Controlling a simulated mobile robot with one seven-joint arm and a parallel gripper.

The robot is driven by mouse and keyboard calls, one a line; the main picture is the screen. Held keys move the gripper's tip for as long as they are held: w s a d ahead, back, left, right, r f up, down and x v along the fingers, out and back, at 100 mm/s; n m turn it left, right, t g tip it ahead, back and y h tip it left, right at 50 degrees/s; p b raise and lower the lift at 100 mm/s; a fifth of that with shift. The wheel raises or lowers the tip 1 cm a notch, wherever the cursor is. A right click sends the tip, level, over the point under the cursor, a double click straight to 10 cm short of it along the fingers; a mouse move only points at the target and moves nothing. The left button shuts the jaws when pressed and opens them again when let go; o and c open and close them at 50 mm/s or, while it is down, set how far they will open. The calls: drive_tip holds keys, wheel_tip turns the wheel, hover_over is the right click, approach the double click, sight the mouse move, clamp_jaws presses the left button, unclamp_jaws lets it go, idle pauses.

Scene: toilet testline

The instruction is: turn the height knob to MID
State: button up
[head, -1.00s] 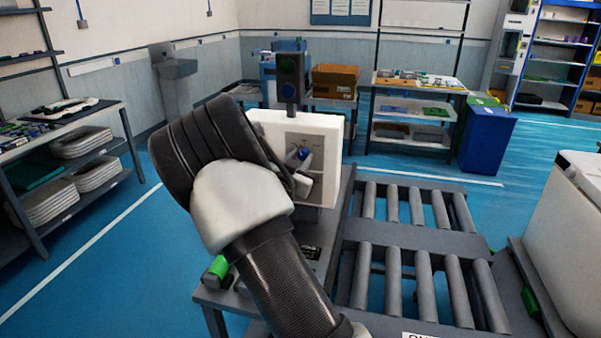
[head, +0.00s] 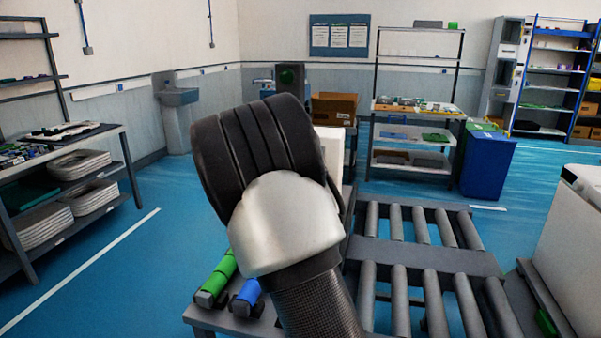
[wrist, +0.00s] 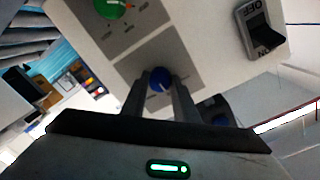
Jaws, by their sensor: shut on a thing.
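A blue knob (wrist: 158,76) with a white pointer line sits on a grey plate on the white control box (wrist: 205,50), which is tilted in the wrist view. My gripper (wrist: 161,90) has its two fingers on either side of the blue knob and is shut on it. A green knob (wrist: 110,6) is on another grey plate at the top left. The labels by the knobs are too small to read, so I cannot tell the set position. In the head view my arm hides the gripper, the knobs and most of the control box (head: 331,150).
A black rocker switch (wrist: 262,33) marked OFF and ON is on the same box. A green cylinder (head: 217,278) and a blue cylinder (head: 247,298) lie on the bench left of my arm. A roller conveyor (head: 425,250) runs to the right. The blue floor at left is open.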

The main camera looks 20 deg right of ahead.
drive_tip(key=o, duration=1.1)
drive_tip(key=shift+c, duration=0.2)
drive_tip(key=shift+s, duration=0.1)
drive_tip(key=p+v, duration=0.1)
drive_tip(key=v, duration=1.6)
drive_tip(key=shift+a, duration=0.2)
